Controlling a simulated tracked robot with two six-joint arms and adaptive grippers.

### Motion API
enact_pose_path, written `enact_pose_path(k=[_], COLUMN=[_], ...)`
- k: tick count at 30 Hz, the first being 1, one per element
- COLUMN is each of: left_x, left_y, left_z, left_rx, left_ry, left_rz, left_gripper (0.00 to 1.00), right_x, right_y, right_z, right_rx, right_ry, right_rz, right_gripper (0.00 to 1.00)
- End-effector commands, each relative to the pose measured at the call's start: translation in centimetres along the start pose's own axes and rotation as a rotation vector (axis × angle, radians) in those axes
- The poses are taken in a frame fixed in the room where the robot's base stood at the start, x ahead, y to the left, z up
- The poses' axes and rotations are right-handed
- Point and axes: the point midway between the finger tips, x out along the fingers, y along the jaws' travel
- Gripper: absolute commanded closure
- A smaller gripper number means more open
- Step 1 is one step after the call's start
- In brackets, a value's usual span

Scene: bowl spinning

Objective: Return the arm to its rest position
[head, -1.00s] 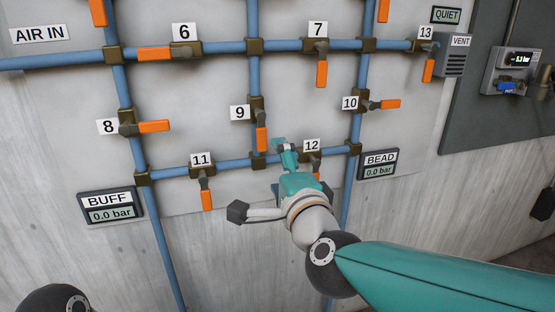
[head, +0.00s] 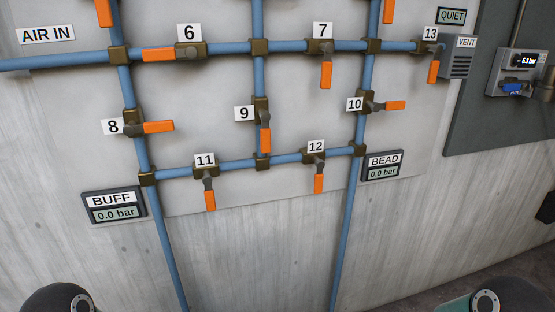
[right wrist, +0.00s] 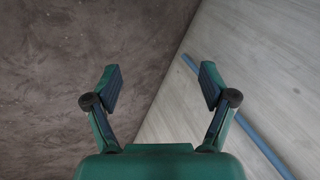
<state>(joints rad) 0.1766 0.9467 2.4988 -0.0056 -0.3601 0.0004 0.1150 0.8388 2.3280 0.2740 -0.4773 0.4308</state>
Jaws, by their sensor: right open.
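My right gripper (right wrist: 155,88) shows in the right wrist view with its two fingers spread apart and nothing between them. It faces the brown floor (right wrist: 80,50) and the grey wall (right wrist: 260,70). In the head view my right arm (head: 485,300) shows only as a dark joint with a bit of teal at the bottom right edge. My left arm (head: 60,300) shows only as a dark joint at the bottom left edge. Neither gripper shows in the head view.
A wall panel carries blue pipes (head: 257,85) and orange valve handles, including valve 12's handle (head: 319,184) and valve 11's handle (head: 210,201). The BUFF gauge (head: 114,207) and BEAD gauge (head: 383,167) both read 0.0 bar. The space before the panel is clear.

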Motion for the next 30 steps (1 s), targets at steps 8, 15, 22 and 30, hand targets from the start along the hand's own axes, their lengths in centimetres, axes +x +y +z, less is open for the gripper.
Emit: enact_pose_path(k=[8, 15, 22, 30], left_x=[0.0, -3.8, -9.3, -18.5], left_y=[0.0, 1.4, 3.4, 6.7], left_z=[0.0, 0.0, 0.1, 0.1], left_rx=[0.000, 0.000, 0.000, 0.000], left_ry=[0.000, 0.001, 0.000, 0.000], left_rz=[0.000, 0.000, 0.000, 0.000], left_gripper=[0.60, 0.60, 0.60, 0.60], right_x=[-0.9, -5.3, -10.6, -19.4], right_y=[8.2, 6.9, 4.5, 0.5], right_z=[11.0, 11.8, 10.9, 9.6], right_rx=[-0.408, -0.640, -0.637, -0.635], right_ry=[-0.345, -0.409, -0.407, -0.406], right_rz=[0.071, 0.022, 0.022, 0.023], right_gripper=[0.17, 0.17, 0.17, 0.17])
